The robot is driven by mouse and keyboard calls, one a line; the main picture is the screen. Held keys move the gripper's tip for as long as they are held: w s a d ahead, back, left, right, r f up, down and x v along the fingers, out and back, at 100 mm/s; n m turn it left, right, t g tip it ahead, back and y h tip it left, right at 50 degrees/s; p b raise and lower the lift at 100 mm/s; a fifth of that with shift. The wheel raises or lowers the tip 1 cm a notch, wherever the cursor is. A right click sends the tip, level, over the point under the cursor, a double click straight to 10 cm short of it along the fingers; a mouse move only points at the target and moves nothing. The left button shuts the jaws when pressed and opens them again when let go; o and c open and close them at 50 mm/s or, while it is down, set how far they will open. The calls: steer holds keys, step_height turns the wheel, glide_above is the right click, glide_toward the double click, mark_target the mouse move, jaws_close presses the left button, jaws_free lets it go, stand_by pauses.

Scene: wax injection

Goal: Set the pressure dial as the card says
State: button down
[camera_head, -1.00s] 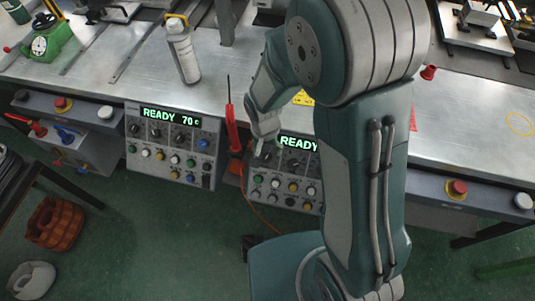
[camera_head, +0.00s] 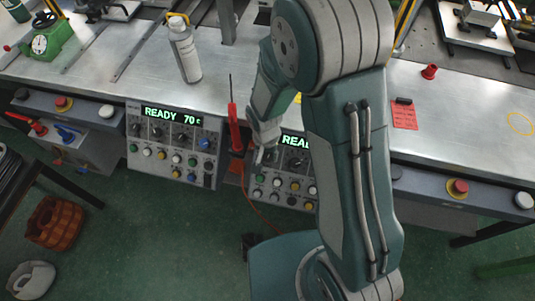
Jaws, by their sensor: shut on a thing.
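My gripper (camera_head: 263,152) is at the upper left of the right control panel (camera_head: 267,207), shut on a dial there. Its fingers hide most of that dial, so its marks and setting cannot be read. Another dark dial (camera_head: 296,162) shows just right of the fingers. The panel's display (camera_head: 293,141) reads "REA", the rest hidden behind my arm. A red card (camera_head: 404,116) lies on the bench right of my arm; its writing is too small to read. A sliver of a yellow card (camera_head: 298,98) shows beside my arm.
A left control panel (camera_head: 133,165) reads "READY 70 c". A red tool with a thin shaft (camera_head: 234,128) stands close left of my gripper. Red stop buttons (camera_head: 458,187) line the front edge.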

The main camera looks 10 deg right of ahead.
steer(key=shift+a, duration=0.1)
steer(key=shift+n+h, duration=0.8)
steer(key=shift+h, duration=0.1)
steer(key=shift+s, duration=0.1)
steer(key=shift+c, duration=1.6)
jaws_free()
steer(key=shift+a, duration=0.15)
